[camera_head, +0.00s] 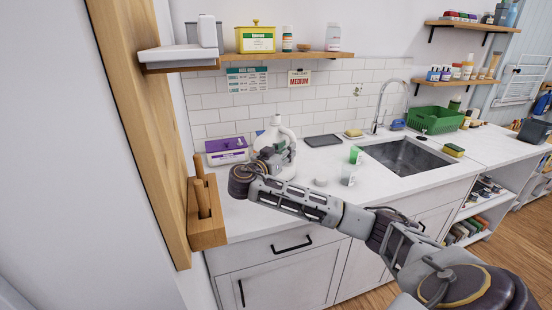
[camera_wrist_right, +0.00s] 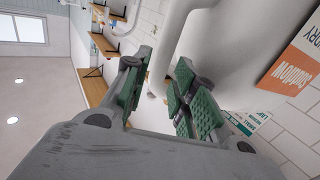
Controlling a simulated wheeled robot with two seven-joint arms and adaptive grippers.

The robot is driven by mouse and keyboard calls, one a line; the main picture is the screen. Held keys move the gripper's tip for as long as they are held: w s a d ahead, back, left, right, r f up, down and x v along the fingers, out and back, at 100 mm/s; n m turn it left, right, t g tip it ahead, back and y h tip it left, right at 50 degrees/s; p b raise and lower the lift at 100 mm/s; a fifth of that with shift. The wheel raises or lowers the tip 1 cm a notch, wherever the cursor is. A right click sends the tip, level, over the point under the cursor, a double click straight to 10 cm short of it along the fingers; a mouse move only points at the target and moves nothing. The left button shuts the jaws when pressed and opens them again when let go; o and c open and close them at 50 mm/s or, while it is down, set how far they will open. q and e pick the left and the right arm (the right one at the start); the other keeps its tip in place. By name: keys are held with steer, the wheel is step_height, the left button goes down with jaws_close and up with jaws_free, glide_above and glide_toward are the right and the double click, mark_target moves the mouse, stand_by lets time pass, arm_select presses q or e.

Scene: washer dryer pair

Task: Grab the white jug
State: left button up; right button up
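The white jug (camera_head: 277,132) stands on the white counter left of the sink, its body partly hidden behind my right gripper (camera_head: 277,157). In the right wrist view the jug (camera_wrist_right: 230,45) fills the upper right, with its curved handle (camera_wrist_right: 172,45) reaching down between the green-padded fingers of my right gripper (camera_wrist_right: 158,78). The fingers are apart, with visible gaps around the handle, so the gripper is open. Whether a pad touches the handle I cannot tell. My left gripper is not in view.
A purple and white box (camera_head: 226,151) sits left of the jug, and a wooden holder (camera_head: 206,212) stands at the counter's left end. A clear cup (camera_head: 348,175) and a green-topped item stand to the right, before the sink (camera_head: 403,157). A wooden shelf (camera_head: 285,55) hangs above.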

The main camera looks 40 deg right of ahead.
steer(key=x, duration=0.4)
steer(key=shift+w+d+p, duration=0.1)
steer(key=shift+d+p, duration=0.2)
steer(key=shift+p, duration=0.1)
steer(key=shift+d, duration=0.1)
steer(key=shift+f, duration=0.1)
steer(key=c, duration=0.4)
jaws_close()
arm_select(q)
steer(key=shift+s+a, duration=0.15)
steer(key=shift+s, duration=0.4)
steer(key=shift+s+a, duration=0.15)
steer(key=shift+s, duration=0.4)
arm_select(e)
steer(key=shift+w, duration=0.1)
